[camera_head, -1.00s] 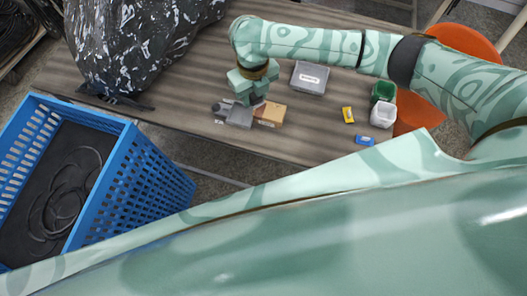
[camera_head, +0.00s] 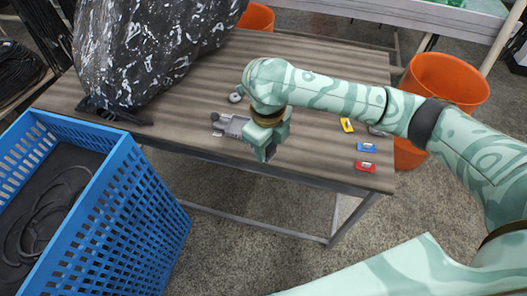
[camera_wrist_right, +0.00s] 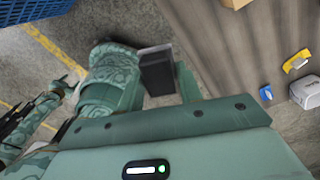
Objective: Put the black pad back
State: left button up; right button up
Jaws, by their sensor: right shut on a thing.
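My right gripper (camera_head: 266,153) is over the near edge of the wooden table, pointing down. In the right wrist view it is shut on a black block (camera_wrist_right: 157,73), which looks like the black pad, with a lighter grey strip along its top edge. The pad is hidden behind the gripper in the head view. A grey device (camera_head: 233,126) lies on the table just left of the gripper.
A blue crate (camera_head: 113,212) with dark hoses stands at the left. A black plastic bag (camera_head: 135,50) sits on the table's left. Yellow (camera_head: 346,125), blue (camera_head: 366,147) and red (camera_head: 366,167) small items lie at the right. An orange bin (camera_head: 446,80) stands behind my arm.

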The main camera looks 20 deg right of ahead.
jog(key=w+f+b, duration=0.1)
jog(key=w+f, duration=0.1)
jog(key=w+d+f+b, duration=0.1)
jog(key=w+f+b, duration=0.2)
jog(key=w+f, duration=0.1)
jog(key=shift+w+d+f, duration=0.1)
jog(key=shift+d, duration=0.2)
jog(key=shift+w+f+b, duration=0.15)
jog(key=shift+f+b, duration=0.1)
jog(key=shift+b, duration=0.2)
jog(key=f+b, duration=0.1)
jog(key=f, duration=0.1)
jog(key=f+b, duration=0.1)
jog(key=shift+w+d+f+b, duration=0.1)
jog(key=shift+w+f+b, duration=0.1)
jog(key=shift+f+b, duration=0.2)
jog(key=shift+r, duration=0.3)
jog(key=shift+c, duration=0.4)
jog(key=shift+f, duration=0.1)
jog(key=o, duration=1)
jog(key=shift+c, duration=0.2)
pick_arm(q)
jog(key=s+f+g, duration=0.1)
jog(key=s+f, duration=0.3)
jog(key=f, duration=0.3)
jog(key=shift+f, duration=0.4)
